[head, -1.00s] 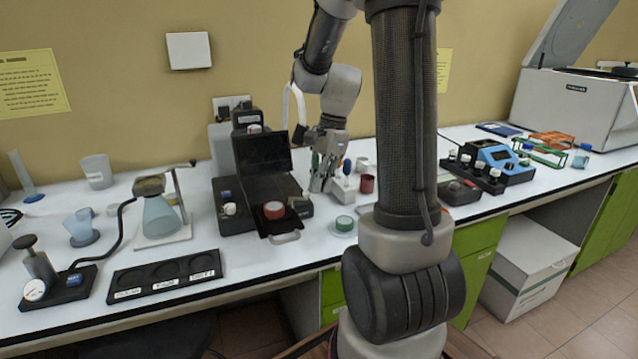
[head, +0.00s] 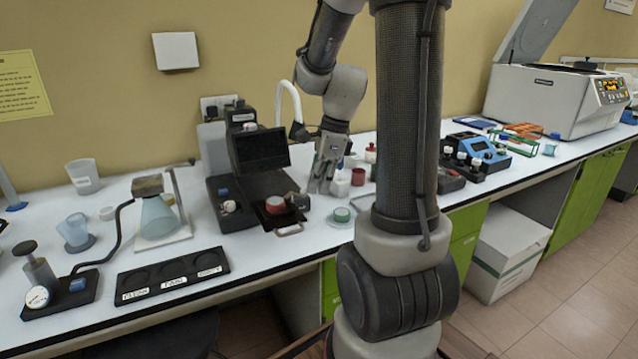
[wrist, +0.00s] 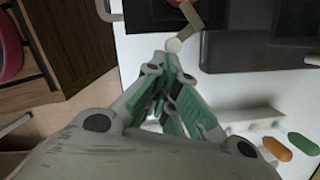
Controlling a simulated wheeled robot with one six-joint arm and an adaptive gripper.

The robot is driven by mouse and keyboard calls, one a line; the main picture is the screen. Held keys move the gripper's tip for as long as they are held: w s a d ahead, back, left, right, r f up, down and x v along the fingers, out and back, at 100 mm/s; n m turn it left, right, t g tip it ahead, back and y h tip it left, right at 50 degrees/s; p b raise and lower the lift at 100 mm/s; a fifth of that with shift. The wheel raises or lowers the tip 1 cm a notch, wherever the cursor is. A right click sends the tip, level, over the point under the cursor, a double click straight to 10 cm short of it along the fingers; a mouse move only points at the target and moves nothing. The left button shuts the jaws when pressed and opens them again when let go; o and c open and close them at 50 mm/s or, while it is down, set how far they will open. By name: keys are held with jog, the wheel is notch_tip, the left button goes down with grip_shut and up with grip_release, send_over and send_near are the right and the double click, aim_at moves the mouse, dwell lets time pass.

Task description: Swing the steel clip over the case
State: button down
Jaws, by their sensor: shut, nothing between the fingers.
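The black case (head: 233,222) stands on the white bench left of my gripper in the head view, with a dark raised panel and a red-topped round part at its front. It fills the top right of the wrist view (wrist: 240,50). What looks like the steel clip (wrist: 190,18), a short grey bent bar with a round pale end, juts from the case's near side in the wrist view. My gripper (head: 322,185) is shut and empty beside the case's right side. Its green-padded fingers (wrist: 166,80) point toward the clip's round end; I cannot tell whether they touch.
A white holder (wrist: 250,117) with orange and green handles stands close right of my fingers in the wrist view. The bench's front edge (wrist: 122,60) is close on the wrist view's left.

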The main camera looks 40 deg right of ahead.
jog(key=a+m, duration=0.1)
jog(key=s+a+m, duration=0.1)
jog(key=shift+s+a+m+t, duration=0.2)
jog(key=shift+m+t, duration=0.1)
jog(key=shift+m, duration=0.1)
dwell(0.3)
jog(key=shift+w, duration=0.85)
jog(key=shift+d, duration=0.1)
